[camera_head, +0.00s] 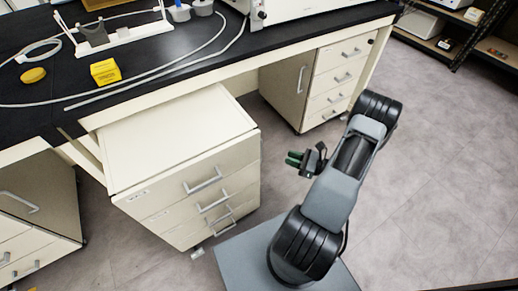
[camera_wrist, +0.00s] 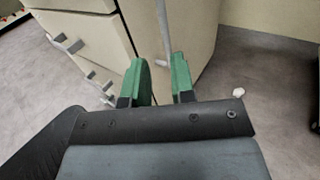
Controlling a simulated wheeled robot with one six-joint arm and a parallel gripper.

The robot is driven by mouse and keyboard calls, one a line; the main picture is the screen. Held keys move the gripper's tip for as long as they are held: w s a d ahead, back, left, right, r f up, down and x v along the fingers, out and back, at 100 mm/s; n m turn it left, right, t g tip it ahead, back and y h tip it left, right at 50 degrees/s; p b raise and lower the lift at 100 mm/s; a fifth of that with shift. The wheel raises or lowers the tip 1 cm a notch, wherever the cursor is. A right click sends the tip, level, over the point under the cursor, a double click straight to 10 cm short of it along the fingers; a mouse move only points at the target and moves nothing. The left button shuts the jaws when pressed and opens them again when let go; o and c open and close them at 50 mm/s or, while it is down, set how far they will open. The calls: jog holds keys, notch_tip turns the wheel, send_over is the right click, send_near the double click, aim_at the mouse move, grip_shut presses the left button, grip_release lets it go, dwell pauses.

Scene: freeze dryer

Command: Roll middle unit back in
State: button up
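The middle unit (camera_head: 175,140) is a cream drawer cabinet on castors, standing well out from under the black bench in the head view. Its front carries several drawers with grey bar handles (camera_head: 203,180). My gripper (camera_head: 293,159) is to the right of the unit, apart from it, with its green fingers pointing left. In the wrist view my fingers (camera_wrist: 161,80) are open with nothing between them. A cream cabinet with drawers (camera_wrist: 90,35) shows beyond them. A thin grey upright bar shows behind the gap; I cannot tell what it belongs to.
The bench (camera_head: 150,62) carries a yellow box (camera_head: 104,72), a hose and lab items. A fixed drawer cabinet (camera_head: 337,78) stands under it at the right, another cabinet (camera_head: 35,215) at the left. Grey floor (camera_head: 440,170) is clear to the right.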

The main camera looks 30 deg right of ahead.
jog(key=b+x, duration=0.2)
jog(key=x, duration=1.1)
jog(key=shift+w+f, duration=0.1)
jog(key=shift+w, duration=0.05)
jog(key=shift+c, duration=0.3)
grip_shut()
